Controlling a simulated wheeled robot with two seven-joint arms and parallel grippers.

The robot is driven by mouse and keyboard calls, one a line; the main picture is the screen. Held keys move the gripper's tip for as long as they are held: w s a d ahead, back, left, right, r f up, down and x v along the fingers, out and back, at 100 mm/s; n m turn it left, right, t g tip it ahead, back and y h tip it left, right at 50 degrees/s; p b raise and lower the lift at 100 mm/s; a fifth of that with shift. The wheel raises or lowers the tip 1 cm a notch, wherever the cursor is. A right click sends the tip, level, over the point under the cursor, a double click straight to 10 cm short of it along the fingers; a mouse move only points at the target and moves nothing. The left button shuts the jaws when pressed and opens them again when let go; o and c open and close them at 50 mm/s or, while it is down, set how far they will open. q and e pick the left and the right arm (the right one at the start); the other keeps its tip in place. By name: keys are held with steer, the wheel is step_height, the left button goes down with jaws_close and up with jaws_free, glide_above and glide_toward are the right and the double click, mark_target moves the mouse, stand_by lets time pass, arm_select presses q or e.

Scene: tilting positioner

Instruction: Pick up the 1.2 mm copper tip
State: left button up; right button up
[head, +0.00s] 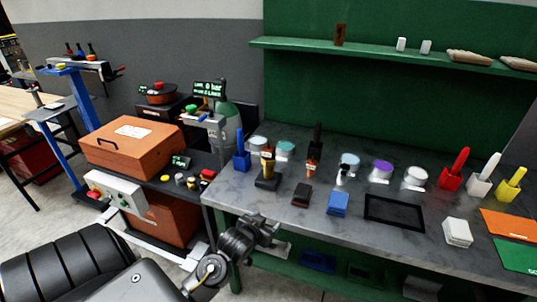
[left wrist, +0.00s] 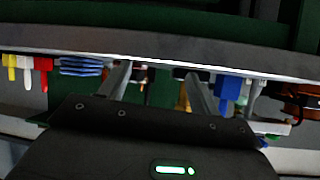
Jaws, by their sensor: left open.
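I cannot make out for certain which thing is the 1.2 mm copper tip. A small gold-coloured piece (head: 268,162) stands on a black block at the left of the grey workbench (head: 345,207). A dark upright piece with a copper-coloured band (head: 313,166) stands to its right. My left gripper (head: 272,231) is open and empty by the bench's front edge, short of these pieces. In the left wrist view its two fingers (left wrist: 158,70) are spread apart, with the bench and its items upside down beyond them. My right gripper is not in view.
Several round tubs, such as one with a purple lid (head: 382,169), line the bench's back. A blue block (head: 338,203), a black tray frame (head: 394,213) and a white box (head: 457,232) lie nearer. An orange case (head: 133,146) stands left. A green shelf (head: 380,52) hangs above.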

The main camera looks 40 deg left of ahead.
mark_target(270, 148)
arm_select(q)
steer(key=w+a+r+t, duration=0.1)
steer(key=w+a+r, duration=0.1)
steer(key=w+a+r+n+t+y, duration=0.1)
steer(key=w+a+r, duration=0.1)
steer(key=w+r, duration=0.1)
steer(key=shift+a, duration=0.3)
steer(key=shift+w+a+r+n+t+y+p, duration=0.3)
steer(key=shift+w+a+r+t, duration=0.25)
steer(key=shift+w+a+r, duration=0.9)
steer(key=shift+w+a+r+n+t+y+p, duration=0.15)
steer(key=shift+w+a+r+t+y+p, duration=0.25)
steer(key=shift+w+a+r, duration=1.05)
steer(key=shift+w+a+r+n+t+y+p, duration=0.25)
steer(key=shift+w+a+r+t, duration=0.65)
steer(key=shift+w, duration=1)
steer(key=shift+r+g, duration=0.25)
steer(key=p+x, duration=0.2)
steer(key=x, duration=0.2)
steer(key=shift+a+r, duration=0.1)
steer(key=shift+a, duration=0.05)
steer(key=shift+w+a, duration=0.15)
steer(key=shift+w, duration=0.35)
steer(key=shift+s, duration=0.1)
steer(key=c, duration=1.3)
